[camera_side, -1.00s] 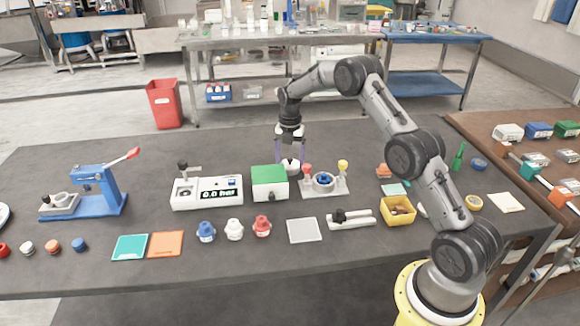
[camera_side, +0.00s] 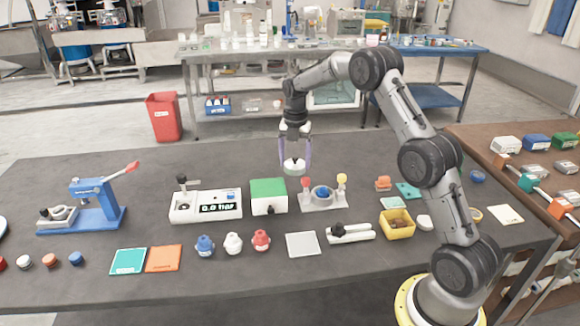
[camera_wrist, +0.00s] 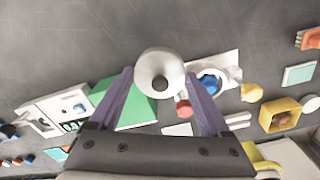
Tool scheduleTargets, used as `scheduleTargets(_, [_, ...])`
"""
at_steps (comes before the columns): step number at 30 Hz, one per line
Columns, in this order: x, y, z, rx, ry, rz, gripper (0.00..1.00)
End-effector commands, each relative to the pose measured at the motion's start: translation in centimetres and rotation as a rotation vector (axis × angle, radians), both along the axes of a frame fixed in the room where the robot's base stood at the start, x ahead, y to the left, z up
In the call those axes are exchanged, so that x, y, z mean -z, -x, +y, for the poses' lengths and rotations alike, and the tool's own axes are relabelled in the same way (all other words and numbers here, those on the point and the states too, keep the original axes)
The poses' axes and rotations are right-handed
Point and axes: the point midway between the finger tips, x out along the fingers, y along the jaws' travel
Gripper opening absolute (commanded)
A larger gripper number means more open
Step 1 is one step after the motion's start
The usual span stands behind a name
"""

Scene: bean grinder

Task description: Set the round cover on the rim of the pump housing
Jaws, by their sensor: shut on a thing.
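The round cover (camera_side: 293,167) is white with a dark knob on top. My gripper (camera_side: 295,160) is shut on it, with its purple fingers on either side. In the wrist view the cover (camera_wrist: 160,66) sits between the fingertips. The pump housing (camera_side: 322,194) seems to be the blue-centred round part on a pale base, with a red knob on its left and a yellow one on its right. The cover is held up and left of it, apart from it. In the wrist view the housing (camera_wrist: 210,82) is partly hidden by the right finger.
A green-topped box (camera_side: 268,190) stands just left of the housing. A red knob (camera_side: 305,183) and a yellow knob (camera_side: 342,180) rise beside the housing. A yellow bin (camera_side: 396,224) is at the right. The table behind the housing is clear.

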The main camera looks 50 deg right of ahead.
Motion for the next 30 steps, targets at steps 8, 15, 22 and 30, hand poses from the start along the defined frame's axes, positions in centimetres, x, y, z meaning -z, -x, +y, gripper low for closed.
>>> scheduleTargets(8, [-3.4, 4.4, 1.8, 0.000, 0.000, 0.000, 0.12])
scheduleTargets(15, [-4.9, 7.7, 3.2, 0.000, 0.001, -0.001, 0.12])
scheduleTargets(22, [-5.7, 9.3, 4.2, -0.008, 0.000, 0.000, 0.12])
scheduleTargets(30, [-4.9, 8.9, 8.9, 0.089, -0.004, 0.017, 0.12])
